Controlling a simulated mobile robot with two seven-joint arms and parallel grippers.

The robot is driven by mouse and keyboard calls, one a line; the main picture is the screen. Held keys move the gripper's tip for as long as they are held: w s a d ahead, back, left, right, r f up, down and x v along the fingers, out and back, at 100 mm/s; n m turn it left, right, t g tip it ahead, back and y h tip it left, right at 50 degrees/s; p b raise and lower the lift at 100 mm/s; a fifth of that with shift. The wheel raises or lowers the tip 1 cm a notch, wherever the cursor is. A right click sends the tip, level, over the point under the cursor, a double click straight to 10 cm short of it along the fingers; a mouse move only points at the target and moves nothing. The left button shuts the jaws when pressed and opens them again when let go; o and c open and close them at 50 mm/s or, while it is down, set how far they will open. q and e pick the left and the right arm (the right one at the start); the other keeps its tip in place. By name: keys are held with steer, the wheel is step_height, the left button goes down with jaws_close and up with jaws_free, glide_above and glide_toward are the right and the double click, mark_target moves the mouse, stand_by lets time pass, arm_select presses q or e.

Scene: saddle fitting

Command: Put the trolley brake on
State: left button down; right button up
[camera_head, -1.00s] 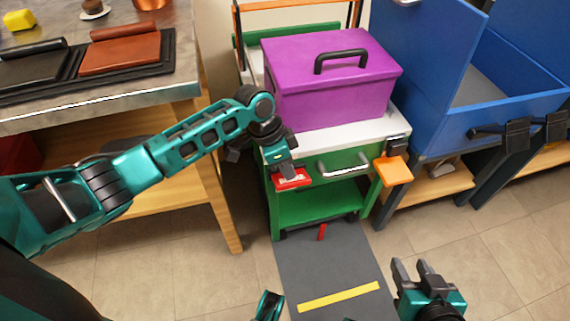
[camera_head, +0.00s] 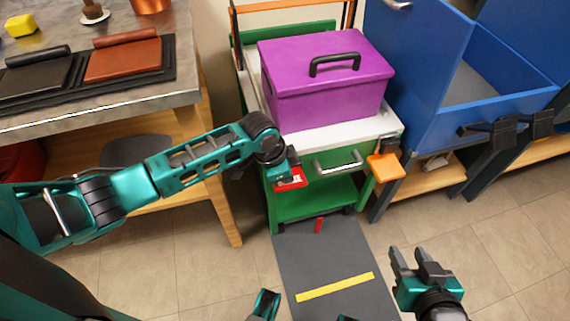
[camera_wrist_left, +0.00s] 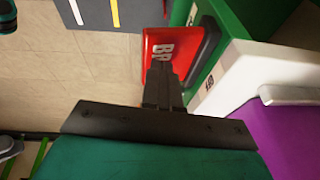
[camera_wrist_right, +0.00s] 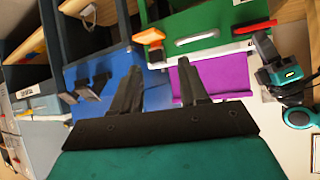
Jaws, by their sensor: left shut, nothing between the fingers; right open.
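The trolley (camera_head: 350,186) is green with a white top. A red brake plate (camera_head: 291,180) sits at its front left corner. In the left wrist view the plate (camera_wrist_left: 158,52) shows white letters starting "BR", partly hidden by the fingers. My left gripper (camera_head: 289,170) is shut and empty, its fingertips over the plate; I cannot tell whether they touch. The plate (camera_wrist_right: 255,27) and left arm also show in the right wrist view. My right gripper (camera_head: 408,252) is open and empty, low in front of the trolley, to its right.
A purple toolbox (camera_head: 325,82) stands on the trolley. An orange plate (camera_head: 386,167) sticks out at its front right. A workbench (camera_head: 100,95) is left, blue bins (camera_head: 500,108) right.

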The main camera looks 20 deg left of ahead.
mark_target(289, 189)
arm_select(q)
steer(key=shift+s+d+f+t+y+p, duration=0.3)
steer(key=shift+s+t+y+p, duration=0.15)
steer(key=shift+t+p, duration=0.35)
steer(key=shift+s+d+f+m+t+y+p, duration=0.2)
steer(key=shift+s+f+m+t+y+p, duration=0.15)
steer(key=shift+f+t+p, duration=0.2)
steer(key=shift+f, duration=0.2)
steer(key=shift+s+d+f+p, duration=0.1)
steer(key=shift+f+p, duration=0.3)
steer(key=shift+f, duration=0.75)
arm_select(e)
steer(key=r, duration=0.1)
steer(key=s+d+r, duration=0.1)
steer(key=r, duration=0.1)
steer(key=shift+s+d, duration=0.2)
arm_select(q)
steer(key=shift+f, duration=0.1)
arm_select(e)
steer(key=shift+w+r, duration=0.1)
steer(key=shift+w, duration=0.05)
arm_select(q)
steer(key=shift+s+p, duration=0.1)
steer(key=shift+p, duration=0.2)
arm_select(e)
steer(key=shift+r, duration=0.1)
